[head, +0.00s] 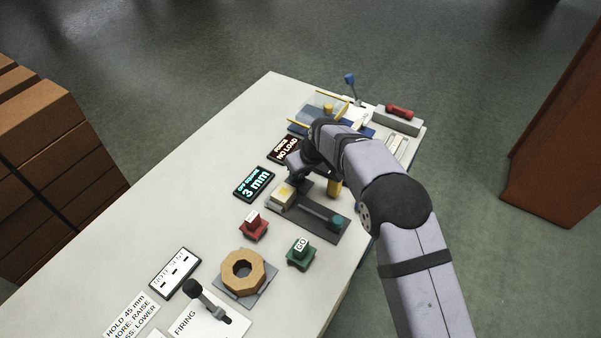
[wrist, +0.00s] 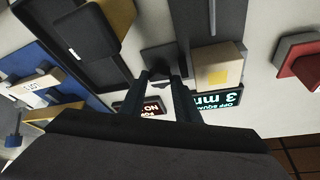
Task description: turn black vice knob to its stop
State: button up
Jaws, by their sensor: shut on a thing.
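The block also shows in the wrist view (wrist: 217,68). My gripper (wrist: 163,78) points down at the vice's far end, beside the block. Its two dark fingers are close together on a dark part, which I take to be the black vice knob (wrist: 165,58). The fingers and my wrist hide most of the knob, and its turn angle cannot be read. In the head view my arm covers this spot.
One display (head: 254,184) reads "OFF SQUARE 3 mm"; another (head: 286,149) reads "NO LOAD". A red button (head: 253,226), a green GO button (head: 299,252) and a wooden octagonal ring (head: 243,271) stand nearer. Blue and yellow fixtures crowd the far end.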

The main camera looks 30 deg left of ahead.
jog(key=o, duration=1)
jog(key=shift+o, duration=0.2)
jog(key=shift+s, duration=0.15)
jog(key=shift+r+p, duration=0.4)
jog(key=shift+r, duration=0.05)
jog(key=w+p+v, duration=0.1)
jog(key=p+v, duration=0.2)
jog(key=v, duration=0.4)
jog(key=shift+s+d, duration=0.25)
jog(key=shift+s, duration=0.1)
